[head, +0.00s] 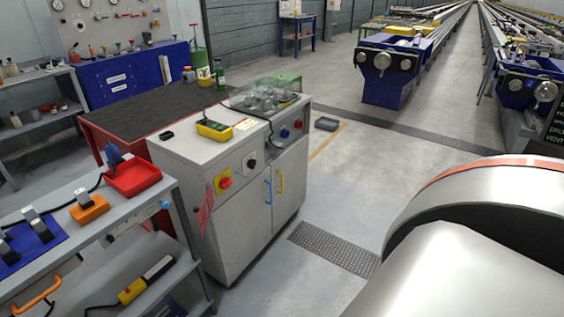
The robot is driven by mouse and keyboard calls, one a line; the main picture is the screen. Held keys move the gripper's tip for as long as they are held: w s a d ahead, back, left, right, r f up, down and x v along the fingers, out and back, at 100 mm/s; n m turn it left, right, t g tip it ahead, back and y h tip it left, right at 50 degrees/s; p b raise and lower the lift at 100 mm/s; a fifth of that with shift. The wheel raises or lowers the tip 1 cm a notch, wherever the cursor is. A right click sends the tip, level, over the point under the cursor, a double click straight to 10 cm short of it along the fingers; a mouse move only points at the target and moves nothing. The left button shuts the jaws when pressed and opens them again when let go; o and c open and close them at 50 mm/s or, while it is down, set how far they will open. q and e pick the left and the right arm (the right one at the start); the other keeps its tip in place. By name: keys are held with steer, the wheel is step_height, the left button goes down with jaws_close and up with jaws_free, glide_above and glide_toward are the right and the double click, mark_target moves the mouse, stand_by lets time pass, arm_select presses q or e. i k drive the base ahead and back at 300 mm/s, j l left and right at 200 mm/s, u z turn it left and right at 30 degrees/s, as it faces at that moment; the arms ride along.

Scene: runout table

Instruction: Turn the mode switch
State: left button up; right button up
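A pale grey control cabinet (232,238) stands left of centre, with switches on its front. A black knob on a white plate (250,161) sits in the middle of the upper front panel and looks like the mode switch, though its label and setting are too small to read. A red rotary switch on a yellow plate (224,182) is to its left, with a red and white tag hanging below. A blue knob (284,134) and a red knob (298,123) are to its right. Neither gripper is in view.
A grey shelf cart (112,220) with a red tray (132,177) stands close to the cabinet's left. A dark-topped red bench (150,108) is behind. Floor before the cabinet is open, with a grating (335,248). My own pale body part fills the lower right.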

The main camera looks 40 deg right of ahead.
mark_target(251, 163)
steer(key=z, duration=1.15)
